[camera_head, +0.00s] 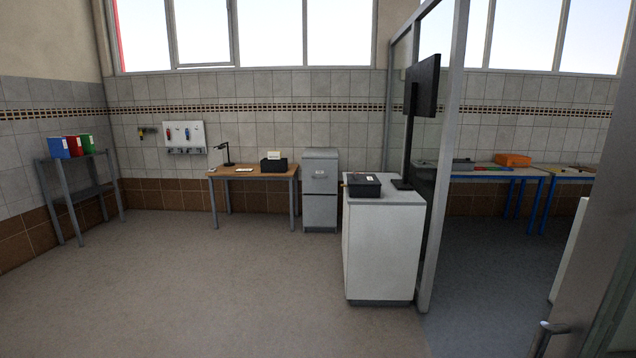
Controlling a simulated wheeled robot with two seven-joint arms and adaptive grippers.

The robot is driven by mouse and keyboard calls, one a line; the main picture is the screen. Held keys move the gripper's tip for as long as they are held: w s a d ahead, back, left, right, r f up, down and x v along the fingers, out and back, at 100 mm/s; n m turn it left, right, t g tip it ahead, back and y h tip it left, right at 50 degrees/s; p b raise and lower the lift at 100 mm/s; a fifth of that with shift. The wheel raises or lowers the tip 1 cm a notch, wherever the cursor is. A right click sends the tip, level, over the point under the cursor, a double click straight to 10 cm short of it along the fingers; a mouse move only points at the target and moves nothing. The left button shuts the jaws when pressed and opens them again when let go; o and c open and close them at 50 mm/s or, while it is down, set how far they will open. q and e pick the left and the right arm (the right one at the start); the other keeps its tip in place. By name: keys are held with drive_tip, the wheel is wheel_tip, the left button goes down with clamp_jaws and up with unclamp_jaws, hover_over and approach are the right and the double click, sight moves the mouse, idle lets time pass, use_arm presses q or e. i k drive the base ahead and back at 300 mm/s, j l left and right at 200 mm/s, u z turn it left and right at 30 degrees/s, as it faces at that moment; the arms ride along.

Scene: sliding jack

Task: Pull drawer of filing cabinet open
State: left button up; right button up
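A grey filing cabinet (320,190) stands against the far tiled wall, between a wooden desk and a white cabinet. Its upper drawer (320,174) has a small handle and label on the front and looks closed. The lower drawer (319,211) also looks closed, and its right edge is close behind the white cabinet in the picture. Neither of my grippers is in view.
The wooden desk (254,173) holds a lamp and a black box. A white cabinet (382,245) with a black box stands in front, right of the filing cabinet. A glass partition (445,150) stands beside it. Open floor (220,280) lies ahead and left.

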sight(321, 171)
drive_tip(key=i+u, duration=0.2)
drive_tip(key=i, duration=4.35)
drive_tip(key=i+j, duration=0.15)
drive_tip(key=i, duration=0.65)
drive_tip(key=i+z, duration=0.3)
drive_tip(key=i+j+z, duration=0.35)
drive_tip(key=i, duration=0.15)
drive_tip(key=l, duration=0.1)
